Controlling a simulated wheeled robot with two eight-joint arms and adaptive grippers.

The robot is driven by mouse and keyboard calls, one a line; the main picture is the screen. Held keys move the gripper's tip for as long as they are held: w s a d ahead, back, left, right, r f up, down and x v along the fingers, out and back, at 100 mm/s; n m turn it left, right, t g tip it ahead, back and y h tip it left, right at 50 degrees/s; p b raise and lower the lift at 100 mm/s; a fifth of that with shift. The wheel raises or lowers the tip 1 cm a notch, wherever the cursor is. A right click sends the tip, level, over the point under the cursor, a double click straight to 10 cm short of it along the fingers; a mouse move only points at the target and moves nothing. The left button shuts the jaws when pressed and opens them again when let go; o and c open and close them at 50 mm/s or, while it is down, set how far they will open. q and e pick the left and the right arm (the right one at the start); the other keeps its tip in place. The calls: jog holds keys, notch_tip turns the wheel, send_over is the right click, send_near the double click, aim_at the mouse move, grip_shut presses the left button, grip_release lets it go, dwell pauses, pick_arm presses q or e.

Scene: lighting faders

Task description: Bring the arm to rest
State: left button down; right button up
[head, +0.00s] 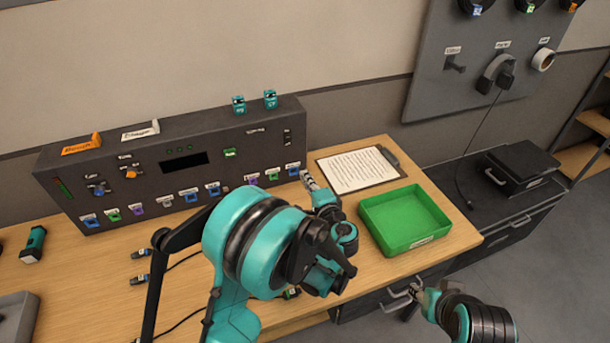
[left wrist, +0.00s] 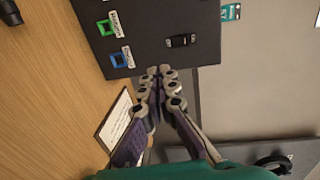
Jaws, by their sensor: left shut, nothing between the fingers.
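My left gripper (head: 305,177) is shut and empty. Its fingertips are close to the lower right end of the dark lighting panel (head: 130,160) in the head view; whether they touch it I cannot tell. In the left wrist view the closed fingers (left wrist: 160,72) point at the panel's end (left wrist: 150,30), where a green and a blue fader knob (left wrist: 119,59) show. My left arm's teal links cover the middle of the table in the head view. My right gripper (head: 420,294) hangs low at the table's front right, small and partly hidden, so its opening is unclear.
A clipboard (head: 357,170) with paper lies right of the panel. A green tray (head: 405,218) stands at the table's right end. Cables run over the wooden table (head: 70,270), with a teal cylinder (head: 34,244) at left. A pegboard (head: 470,80) hangs at back right.

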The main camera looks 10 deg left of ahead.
pick_arm(q)
jog(key=shift+a, duration=0.15)
jog(key=s+a+r+n+g+h, duration=0.25)
jog(key=s+a+n+g, duration=0.35)
jog(key=s, duration=0.5)
jog(key=s+d+f+n+h, duration=0.1)
jog(key=s+d+n+h, duration=0.1)
jog(key=s, duration=0.6)
jog(key=s+d+f+n+h, duration=0.1)
jog(key=s+d+n+h, duration=0.1)
jog(key=s, duration=0.7)
jog(key=n+h, duration=0.1)
jog(key=h, duration=0.1)
jog(key=shift+g+h, duration=0.3)
jog(key=shift+h, duration=0.05)
